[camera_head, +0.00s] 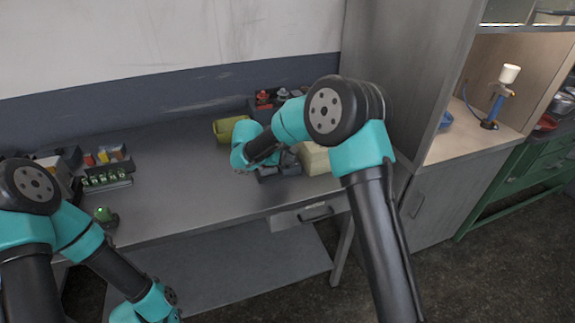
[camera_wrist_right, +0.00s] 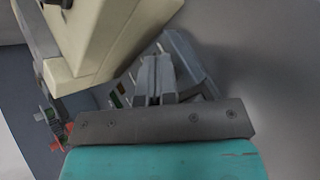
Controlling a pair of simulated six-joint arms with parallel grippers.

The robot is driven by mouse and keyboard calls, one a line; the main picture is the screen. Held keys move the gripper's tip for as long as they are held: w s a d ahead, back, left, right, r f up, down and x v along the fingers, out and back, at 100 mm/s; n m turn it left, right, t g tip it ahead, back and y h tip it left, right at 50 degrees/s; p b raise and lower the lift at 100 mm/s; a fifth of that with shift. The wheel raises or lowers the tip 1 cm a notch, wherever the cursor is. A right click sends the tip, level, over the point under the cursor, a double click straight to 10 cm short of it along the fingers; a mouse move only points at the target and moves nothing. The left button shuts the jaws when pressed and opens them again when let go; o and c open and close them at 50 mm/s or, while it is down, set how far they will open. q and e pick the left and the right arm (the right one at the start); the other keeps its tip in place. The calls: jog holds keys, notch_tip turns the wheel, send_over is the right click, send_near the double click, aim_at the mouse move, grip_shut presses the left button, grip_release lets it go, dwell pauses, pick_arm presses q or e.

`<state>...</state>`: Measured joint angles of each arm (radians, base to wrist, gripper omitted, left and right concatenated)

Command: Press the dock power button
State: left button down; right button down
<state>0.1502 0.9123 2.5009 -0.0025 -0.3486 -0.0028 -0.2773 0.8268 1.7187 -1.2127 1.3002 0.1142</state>
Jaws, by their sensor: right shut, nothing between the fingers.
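My right gripper (camera_wrist_right: 154,78) is shut and empty in the right wrist view. Its fingertips are over or against a grey block-like unit (camera_wrist_right: 193,58), which may be the dock; I cannot tell whether they touch. The gripper and arm hide part of that unit, and no power button shows clearly on it. In the head view, my right arm reaches down to the bench beside a cream box, and the fingertips are hard to make out. My left arm is at the lower left, with its gripper out of view.
The cream box (camera_head: 315,158) stands close beside my right gripper. A yellow-green container (camera_head: 230,128) and a bin with red items (camera_head: 272,97) are behind it. A green dome (camera_head: 104,214) on a dark base sits at the bench's left front. The bench middle is clear.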

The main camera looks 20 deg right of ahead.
aim_at(287, 166)
jog(key=shift+s+f, duration=0.2)
jog(key=shift+f, duration=0.6)
jog(key=shift+r, duration=0.1)
dwell(0.3)
jog(key=shift+r, duration=0.8)
jog(key=shift+w+a+r, duration=0.1)
jog(key=shift+r, duration=2.55)
